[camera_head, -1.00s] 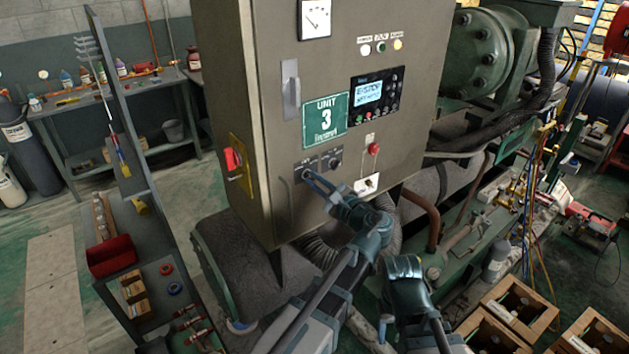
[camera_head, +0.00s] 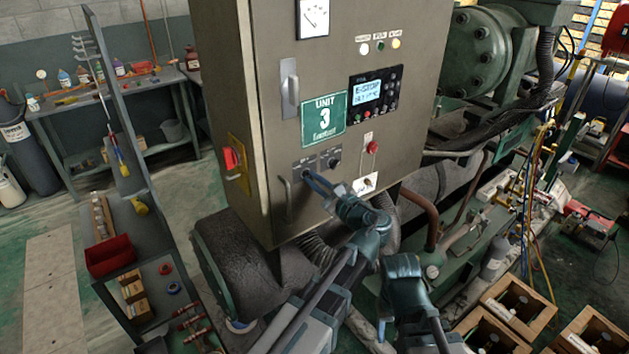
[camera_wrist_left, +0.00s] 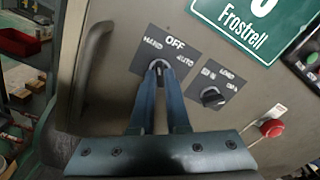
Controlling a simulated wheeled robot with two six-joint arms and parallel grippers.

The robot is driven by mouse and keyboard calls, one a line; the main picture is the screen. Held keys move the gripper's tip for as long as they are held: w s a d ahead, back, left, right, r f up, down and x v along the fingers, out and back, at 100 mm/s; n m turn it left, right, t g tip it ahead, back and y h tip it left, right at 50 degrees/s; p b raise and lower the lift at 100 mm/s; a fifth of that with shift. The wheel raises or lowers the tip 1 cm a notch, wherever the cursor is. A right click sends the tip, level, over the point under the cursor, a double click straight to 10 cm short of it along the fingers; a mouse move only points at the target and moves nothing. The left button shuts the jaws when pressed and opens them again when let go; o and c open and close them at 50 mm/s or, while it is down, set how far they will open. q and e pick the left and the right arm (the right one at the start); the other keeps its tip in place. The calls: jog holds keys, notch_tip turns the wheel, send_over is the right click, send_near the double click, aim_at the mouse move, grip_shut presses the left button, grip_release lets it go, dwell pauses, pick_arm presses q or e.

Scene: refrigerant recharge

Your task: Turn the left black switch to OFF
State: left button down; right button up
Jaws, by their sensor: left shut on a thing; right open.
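The left black switch (camera_wrist_left: 158,66) sits on a dark plate marked HAND, OFF and AUTO on the grey cabinet's front. My left gripper (camera_head: 308,177) is shut on this switch, its two long blue fingers (camera_wrist_left: 160,100) on either side of the knob. The fingers hide most of the knob, so I cannot tell which mark it points to. A second black switch (camera_wrist_left: 212,97) is to the right and free. My right gripper (camera_head: 402,270) is low, right of the left arm, away from the cabinet; its fingers are mostly hidden.
The cabinet (camera_head: 240,100) has a curved handle (camera_wrist_left: 93,65) left of the switches and a red button (camera_wrist_left: 272,128) to the right. A green UNIT 3 sign (camera_head: 324,119) is above. Pipes and machinery stand at right, a shelf with a red bin (camera_head: 110,256) at left.

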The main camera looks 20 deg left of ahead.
pick_arm(q)
jog(key=shift+m, duration=1.2)
jog(key=shift+m, duration=1.1)
jog(key=shift+m, duration=0.6)
jog(key=c, duration=1)
grip_release()
